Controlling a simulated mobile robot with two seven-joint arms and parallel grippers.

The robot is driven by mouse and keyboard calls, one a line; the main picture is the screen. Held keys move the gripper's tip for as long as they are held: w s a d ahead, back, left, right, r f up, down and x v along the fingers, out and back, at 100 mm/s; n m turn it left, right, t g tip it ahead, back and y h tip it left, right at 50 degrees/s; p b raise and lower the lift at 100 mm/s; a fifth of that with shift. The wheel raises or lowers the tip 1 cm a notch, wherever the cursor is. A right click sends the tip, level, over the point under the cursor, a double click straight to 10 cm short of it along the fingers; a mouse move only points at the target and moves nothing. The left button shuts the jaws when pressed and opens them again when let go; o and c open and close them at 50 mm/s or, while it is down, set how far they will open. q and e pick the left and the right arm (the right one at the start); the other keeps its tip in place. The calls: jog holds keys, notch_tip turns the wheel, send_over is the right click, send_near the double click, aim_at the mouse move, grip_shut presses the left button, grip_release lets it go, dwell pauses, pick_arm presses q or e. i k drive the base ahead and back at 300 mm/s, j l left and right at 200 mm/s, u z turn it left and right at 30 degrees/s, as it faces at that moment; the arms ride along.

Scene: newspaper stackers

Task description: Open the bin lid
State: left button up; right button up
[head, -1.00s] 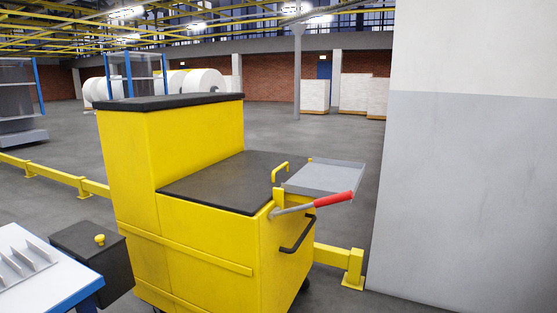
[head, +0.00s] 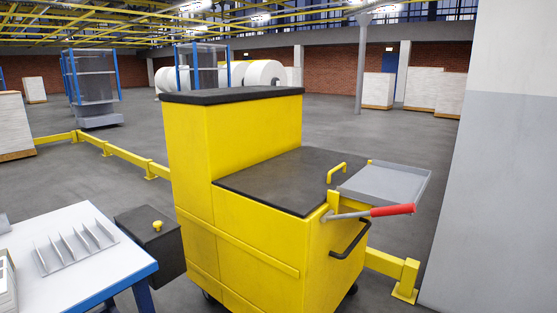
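A yellow wheeled cabinet (head: 245,250) stands in the middle of the head view. Its lower right section has a flat black top (head: 275,182), lying level, with a yellow loop handle (head: 337,172) near its right edge. Its taller left section has a closed black top (head: 230,96). A black box (head: 150,248) with a yellow knob (head: 157,226) on its flat top stands between the cabinet and a white table. I cannot tell which of these is the bin. Neither of my grippers is in view.
A grey tray (head: 385,183) and a red-handled lever (head: 392,210) stick out at the cabinet's right. The white table (head: 85,265) with a slotted rack stands at front left. Yellow floor rails (head: 125,155) run behind. A grey wall (head: 500,200) closes the right side.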

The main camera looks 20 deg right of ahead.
aim_at(297, 182)
jog(key=i+l+u, duration=0.2)
jog(key=l+u, duration=0.15)
jog(key=l, duration=0.3)
jog(key=i+l+u, duration=0.1)
jog(key=l+u, duration=0.2)
jog(key=l, duration=0.35)
jog(key=l+u, duration=0.35)
jog(key=l, duration=0.3)
jog(key=i, duration=0.05)
